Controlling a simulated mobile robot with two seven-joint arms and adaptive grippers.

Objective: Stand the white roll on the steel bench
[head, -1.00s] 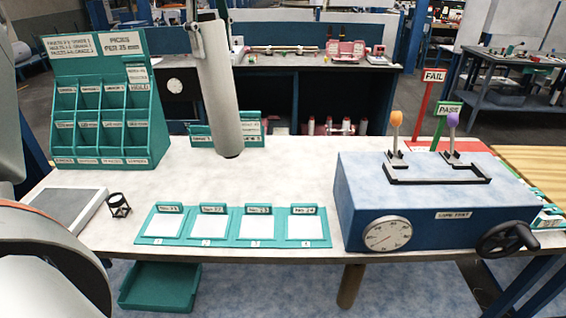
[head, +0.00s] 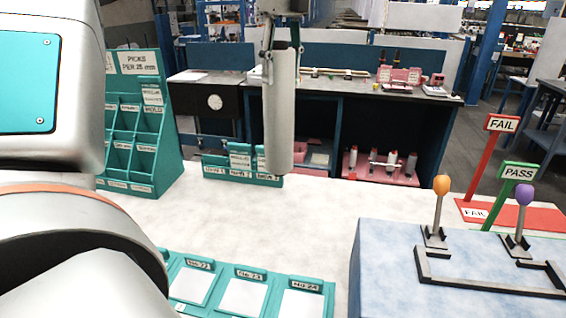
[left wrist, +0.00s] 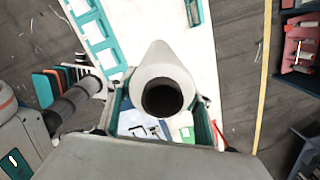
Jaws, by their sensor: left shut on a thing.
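The white roll (head: 279,125) hangs upright in the head view, its lower end in front of the small green label rack. My left gripper (head: 281,45) is shut on its upper part. In the left wrist view the roll (left wrist: 165,68) shows end-on with a dark round hole, between the fingers of my left gripper (left wrist: 160,105). A grey-topped bench (head: 341,84) with dark blue sides stands behind the roll. Another metal-looking bench (head: 550,90) stands at the far right. I cannot tell for sure which is the steel bench. My right gripper is not in view.
A white-topped table (head: 310,205) lies in front, with a green bin rack (head: 138,130), green card trays (head: 240,295) and a blue lever box (head: 400,265). FAIL (head: 502,124) and PASS (head: 518,171) signs stand at right. Pink items (head: 399,77) occupy part of the grey bench top.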

